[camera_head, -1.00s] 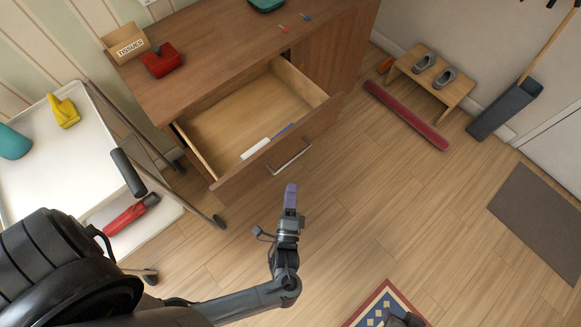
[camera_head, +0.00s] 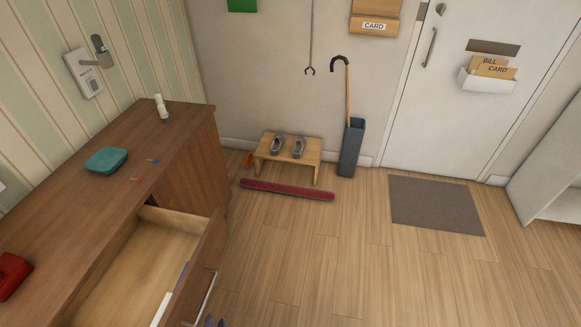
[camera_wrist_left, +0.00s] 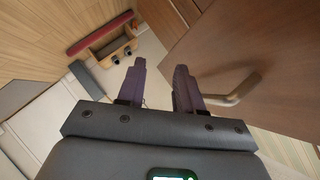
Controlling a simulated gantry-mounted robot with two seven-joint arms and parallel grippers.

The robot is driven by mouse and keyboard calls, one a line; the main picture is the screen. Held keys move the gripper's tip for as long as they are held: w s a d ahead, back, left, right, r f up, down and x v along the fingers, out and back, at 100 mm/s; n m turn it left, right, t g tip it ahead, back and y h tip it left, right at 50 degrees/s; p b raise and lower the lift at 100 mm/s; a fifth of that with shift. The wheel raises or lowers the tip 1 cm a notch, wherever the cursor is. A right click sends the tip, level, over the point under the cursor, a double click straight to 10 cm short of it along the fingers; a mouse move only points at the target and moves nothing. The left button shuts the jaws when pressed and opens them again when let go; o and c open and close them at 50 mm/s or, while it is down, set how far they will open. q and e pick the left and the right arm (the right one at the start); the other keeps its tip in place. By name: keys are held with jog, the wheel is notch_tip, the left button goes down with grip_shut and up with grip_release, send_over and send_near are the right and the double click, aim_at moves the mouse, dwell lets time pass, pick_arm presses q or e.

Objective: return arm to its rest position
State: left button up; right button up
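The purple fingertips of my left gripper (camera_head: 215,322) just show at the bottom edge of the head view, by the front of the open drawer (camera_head: 135,285). In the left wrist view my left gripper (camera_wrist_left: 158,76) has its two purple fingers apart, with nothing between them. The drawer's bar handle (camera_head: 205,299) shows beside the fingertips; in the left wrist view the handle (camera_wrist_left: 243,88) lies just right of the right finger, outside the gap. I cannot tell whether they touch. The rest of my left arm is out of the head view. My right gripper is not in view.
The wooden cabinet (camera_head: 184,122) carries a teal case (camera_head: 106,160) and a red object (camera_head: 12,274). A low bench with grey shoes (camera_head: 288,153), a dark red roll (camera_head: 287,190) and an umbrella stand (camera_head: 351,148) stand along the wall. The middle floor is clear.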

pick_arm(q)
jog(key=s+r+n+g+h, duration=0.45)
jog(key=s+r+g, duration=0.45)
jog(key=s, duration=0.5)
notch_tip(320, 180, up, 31)
jog(key=p, duration=3)
notch_tip(320, 180, down, 45)
jog(key=b, duration=4.5)
jog(key=shift+w+a+m+t+h, duration=0.25)
jog(key=shift+w+m+t+h, duration=0.1)
jog(key=shift+w+t, duration=0.05)
jog(key=shift+r, duration=0.1)
